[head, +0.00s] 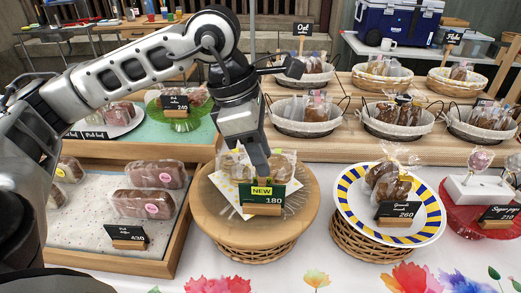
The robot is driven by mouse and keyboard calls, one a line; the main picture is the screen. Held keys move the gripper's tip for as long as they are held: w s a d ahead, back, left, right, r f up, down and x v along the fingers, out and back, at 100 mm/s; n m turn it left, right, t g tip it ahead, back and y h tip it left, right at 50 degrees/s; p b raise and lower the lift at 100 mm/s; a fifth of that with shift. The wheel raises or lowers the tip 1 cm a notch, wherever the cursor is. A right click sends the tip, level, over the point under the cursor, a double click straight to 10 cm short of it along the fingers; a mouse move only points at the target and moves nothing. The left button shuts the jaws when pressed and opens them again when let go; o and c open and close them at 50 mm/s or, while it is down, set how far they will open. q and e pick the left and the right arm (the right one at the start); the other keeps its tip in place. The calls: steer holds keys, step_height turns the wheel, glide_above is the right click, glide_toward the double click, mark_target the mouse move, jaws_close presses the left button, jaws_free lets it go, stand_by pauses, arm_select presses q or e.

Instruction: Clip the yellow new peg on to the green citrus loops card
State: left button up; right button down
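The green card (271,200), marked 180, stands in a wooden holder on the round wooden board (219,213) at the centre. The yellow peg (262,190), reading NEW, shows against the card's upper front. Its exact contact with the card cannot be made out. My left gripper (262,177) points down, with its fingers right above the peg and card. It is seen edge-on, so I cannot tell whether it is open or shut on the peg. Bagged loops (281,167) lie on the board just behind the card. My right gripper is not in view.
A blue-and-yellow rimmed plate (432,225) with bagged goods and a 260 card stands to the right. A wooden tray (181,232) of wrapped loaves is at left. Wire-handled baskets (304,127) line the shelf behind.

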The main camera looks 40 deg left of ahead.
arm_select(q)
steer(key=shift+o, duration=0.4)
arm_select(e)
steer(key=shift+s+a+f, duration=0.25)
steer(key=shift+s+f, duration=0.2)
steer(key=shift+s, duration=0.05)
arm_select(q)
steer(key=o, duration=0.6)
step_height(320, 180, up, 7)
steer(key=p, duration=0.5)
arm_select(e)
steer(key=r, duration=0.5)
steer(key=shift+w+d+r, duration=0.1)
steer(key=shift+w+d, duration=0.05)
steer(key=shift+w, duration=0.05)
